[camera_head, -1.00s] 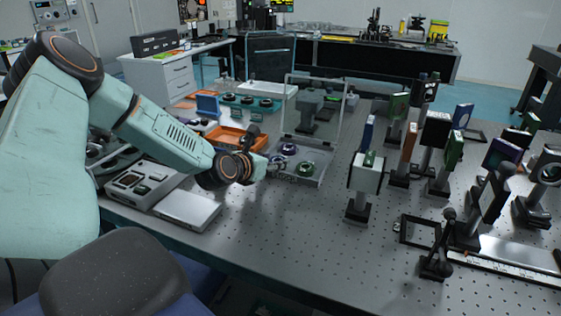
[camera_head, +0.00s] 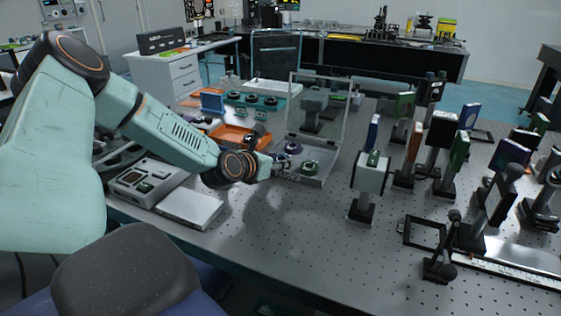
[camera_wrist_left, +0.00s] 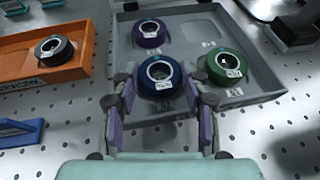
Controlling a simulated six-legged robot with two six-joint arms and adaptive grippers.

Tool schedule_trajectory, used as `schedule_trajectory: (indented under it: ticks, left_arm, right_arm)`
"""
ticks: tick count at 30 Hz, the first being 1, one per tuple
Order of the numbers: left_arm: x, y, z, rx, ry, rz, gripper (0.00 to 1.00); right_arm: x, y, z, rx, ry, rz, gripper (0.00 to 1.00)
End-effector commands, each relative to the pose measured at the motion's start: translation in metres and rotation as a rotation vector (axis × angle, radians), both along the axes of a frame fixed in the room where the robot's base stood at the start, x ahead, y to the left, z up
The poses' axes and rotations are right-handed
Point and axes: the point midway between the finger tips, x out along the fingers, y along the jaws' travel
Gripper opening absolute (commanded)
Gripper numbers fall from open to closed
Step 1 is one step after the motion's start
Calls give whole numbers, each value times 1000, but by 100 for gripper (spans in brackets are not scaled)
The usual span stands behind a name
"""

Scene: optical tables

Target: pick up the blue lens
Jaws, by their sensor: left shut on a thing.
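The blue lens (camera_wrist_left: 161,74) is a dark blue ring with a pale centre, in the front part of the grey tray (camera_wrist_left: 117,60) in the left wrist view. My left gripper (camera_wrist_left: 163,92) is shut on it, with one finger on each side. In the head view my left gripper (camera_head: 281,164) is at the left edge of the grey tray (camera_head: 308,181), and it hides most of the blue lens there. I cannot tell whether the lens is clear of the tray floor. My right gripper is not in view.
A purple lens (camera_wrist_left: 150,35) sits behind the blue one and a green lens (camera_wrist_left: 226,66) to its right. An orange tray (camera_wrist_left: 20,65) with a black lens (camera_wrist_left: 54,50) is at the left. The tray's clear lid (camera_head: 318,115) stands open. A white mount (camera_head: 369,177) stands to the right.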

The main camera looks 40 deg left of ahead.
Motion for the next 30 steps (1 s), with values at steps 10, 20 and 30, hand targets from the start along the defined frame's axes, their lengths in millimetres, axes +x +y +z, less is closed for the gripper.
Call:
schedule_trajectory:
  ticks: [10, 20, 30]
  left_arm:
    - [1, 0, 36, -3, -4, 2, 14]
    - [1, 0, 87, -2, -2, 1, 14]
    - [1, 0, 101, 1, -1, 1, 14]
  right_arm:
    - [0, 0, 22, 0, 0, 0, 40]
    - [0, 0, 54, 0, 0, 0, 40]
    - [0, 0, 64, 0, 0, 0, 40]
